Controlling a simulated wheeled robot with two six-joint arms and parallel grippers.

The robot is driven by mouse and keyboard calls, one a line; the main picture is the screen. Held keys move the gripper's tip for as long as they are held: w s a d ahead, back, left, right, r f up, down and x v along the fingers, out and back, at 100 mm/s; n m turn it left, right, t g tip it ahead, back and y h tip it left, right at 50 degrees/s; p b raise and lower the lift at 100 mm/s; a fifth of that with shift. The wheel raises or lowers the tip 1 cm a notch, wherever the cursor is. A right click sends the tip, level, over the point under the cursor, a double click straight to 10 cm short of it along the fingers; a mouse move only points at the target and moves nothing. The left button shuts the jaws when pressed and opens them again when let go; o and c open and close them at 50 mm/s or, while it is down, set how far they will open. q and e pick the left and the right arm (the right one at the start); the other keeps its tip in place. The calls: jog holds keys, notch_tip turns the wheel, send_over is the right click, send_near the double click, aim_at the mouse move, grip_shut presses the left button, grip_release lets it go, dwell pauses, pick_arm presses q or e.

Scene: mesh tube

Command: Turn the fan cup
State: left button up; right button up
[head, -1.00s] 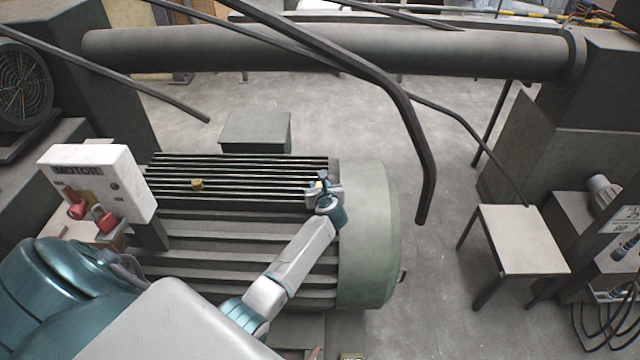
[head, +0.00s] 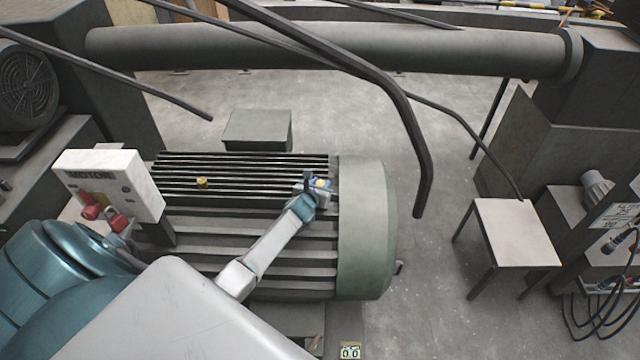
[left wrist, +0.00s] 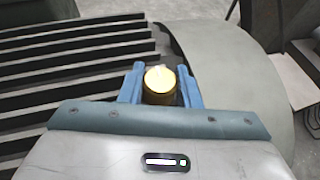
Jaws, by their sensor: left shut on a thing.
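The fan cup, a small brass-coloured cup (head: 320,183), sits on the ribbed motor beside its smooth rounded fan end. In the left wrist view the cup (left wrist: 160,84) stands between my blue fingers, its round top bright. My left gripper (head: 317,184) reaches in over the motor and is shut on this cup; it also shows in the left wrist view (left wrist: 160,88). The fingers hide the cup's sides in part. My right gripper is not in view.
A second brass cup (head: 202,183) stands on the motor's left part. A white motor switch box (head: 110,185) with red parts stands at the left. Dark bent bars (head: 415,140) pass above and right of the motor. A small table (head: 508,230) stands on the right.

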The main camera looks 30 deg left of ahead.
pick_arm(q)
jog(key=shift+f, duration=0.1)
dwell(0.5)
jog(key=o, duration=1)
jog(key=shift+s, duration=0.1)
jog(key=v, duration=1)
jog(key=shift+s, duration=0.3)
jog(key=shift+c, duration=0.2)
